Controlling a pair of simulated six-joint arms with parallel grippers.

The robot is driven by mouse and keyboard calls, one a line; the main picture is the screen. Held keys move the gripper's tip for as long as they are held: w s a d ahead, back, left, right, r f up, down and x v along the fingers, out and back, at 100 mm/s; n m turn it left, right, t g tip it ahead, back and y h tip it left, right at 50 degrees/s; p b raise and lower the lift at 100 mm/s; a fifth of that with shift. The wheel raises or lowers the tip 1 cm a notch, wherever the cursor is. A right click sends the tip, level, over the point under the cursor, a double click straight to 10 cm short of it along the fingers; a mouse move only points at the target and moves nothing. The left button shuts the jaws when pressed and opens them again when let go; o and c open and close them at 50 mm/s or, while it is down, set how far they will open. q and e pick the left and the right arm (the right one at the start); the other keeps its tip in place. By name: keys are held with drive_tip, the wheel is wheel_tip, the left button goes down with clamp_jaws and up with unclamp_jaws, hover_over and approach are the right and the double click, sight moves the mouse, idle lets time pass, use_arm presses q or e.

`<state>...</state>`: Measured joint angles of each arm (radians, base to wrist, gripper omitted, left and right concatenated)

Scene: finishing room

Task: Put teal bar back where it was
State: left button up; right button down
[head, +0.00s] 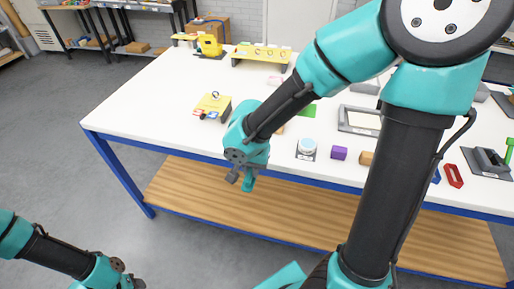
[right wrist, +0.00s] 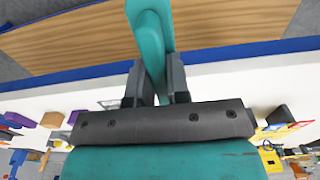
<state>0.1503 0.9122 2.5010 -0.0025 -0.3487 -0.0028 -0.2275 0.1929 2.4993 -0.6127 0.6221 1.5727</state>
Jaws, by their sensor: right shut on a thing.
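My right gripper (head: 242,180) hangs just in front of the table's front edge, above the lower wooden shelf in the head view. It is shut on the teal bar (head: 249,184), of which only a short piece shows there below the jaws. In the right wrist view the bar (right wrist: 150,45) stands out between the two dark fingers (right wrist: 156,85), long and rounded at the far end. My left gripper (head: 130,283) is low at the bottom left, cut by the picture edge; its jaws cannot be made out.
The white table (head: 150,105) has a blue frame. The table's left part is clear. My right arm hides much of its middle.

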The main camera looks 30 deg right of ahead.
drive_tip(key=w+d, duration=0.2)
drive_tip(key=w, duration=0.2)
drive_tip(key=w+d+f, duration=0.1)
drive_tip(key=w+d, duration=0.2)
drive_tip(key=w, duration=0.1)
drive_tip(key=w+d, duration=0.3)
drive_tip(key=w, duration=0.2)
drive_tip(key=shift+f, duration=0.15)
drive_tip(key=shift+w+d+f, duration=0.1)
drive_tip(key=shift+w+d, duration=0.15)
drive_tip(key=shift+w, duration=0.2)
drive_tip(key=shift+f, duration=1.75)
drive_tip(key=shift+f, duration=0.1)
drive_tip(key=c, duration=1.1)
unclamp_jaws()
wheel_tip(320, 180, up, 12)
